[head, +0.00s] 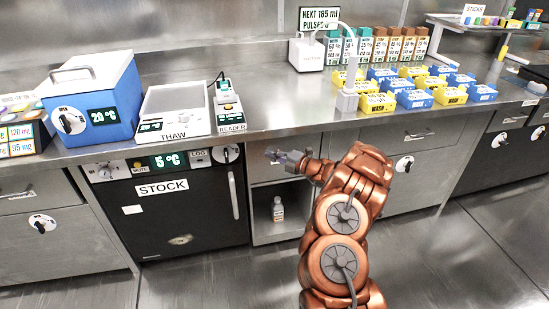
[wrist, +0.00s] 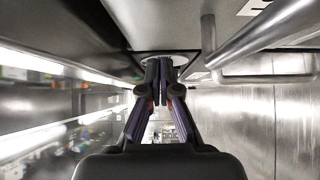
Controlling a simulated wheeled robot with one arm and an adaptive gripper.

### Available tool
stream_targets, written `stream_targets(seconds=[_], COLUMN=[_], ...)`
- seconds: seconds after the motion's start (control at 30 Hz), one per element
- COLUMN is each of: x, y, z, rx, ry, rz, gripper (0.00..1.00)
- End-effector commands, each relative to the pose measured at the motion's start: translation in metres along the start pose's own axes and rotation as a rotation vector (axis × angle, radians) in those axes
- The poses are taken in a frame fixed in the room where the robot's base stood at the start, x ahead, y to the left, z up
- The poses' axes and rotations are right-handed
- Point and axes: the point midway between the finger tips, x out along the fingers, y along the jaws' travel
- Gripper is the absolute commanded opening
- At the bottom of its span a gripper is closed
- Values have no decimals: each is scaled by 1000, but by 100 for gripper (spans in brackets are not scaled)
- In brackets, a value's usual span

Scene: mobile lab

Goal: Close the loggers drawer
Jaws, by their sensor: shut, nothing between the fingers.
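My gripper (head: 283,156) is shut and empty just below the counter's front edge, right of the black STOCK fridge. In the wrist view my gripper (wrist: 160,62) has its fingers together, pointing at a grey metal front (wrist: 165,20). I cannot tell whether they touch it. In the head view a grey drawer front (head: 262,173) shows beside my gripper, partly hidden by my arm. No loggers label is readable, and I cannot tell how far this drawer stands out. A metal bar handle (wrist: 255,35) runs at the upper right of the wrist view.
Below the drawer is an open cubby with a white bottle (head: 278,209). The STOCK fridge (head: 180,205) has a vertical handle. Another drawer (head: 422,133) lies to the right. The counter holds a blue box (head: 100,115), a READER and several yellow and blue bins. The floor in front is clear.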

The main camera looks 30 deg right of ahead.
Motion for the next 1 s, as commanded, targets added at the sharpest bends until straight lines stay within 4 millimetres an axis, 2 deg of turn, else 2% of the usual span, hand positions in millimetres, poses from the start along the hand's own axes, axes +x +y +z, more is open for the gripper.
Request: stream_targets(seconds=[0.3, 0.5, 0.63, 0.83, 0.93, 1.0], x=[-62, -90, -99, -102, -97, -88], y=[-1, -2, -2, -2, 2, 12], z=[-2, -3, -3, -4, -9, -20], rx=[3, 2, 3, 2, -13, -50], ry=[-1, 1, 1, 4, 20, 53], rz=[0, -2, -1, -1, 0, 4], gripper=[0, 0, 0, 0, 0, 0])
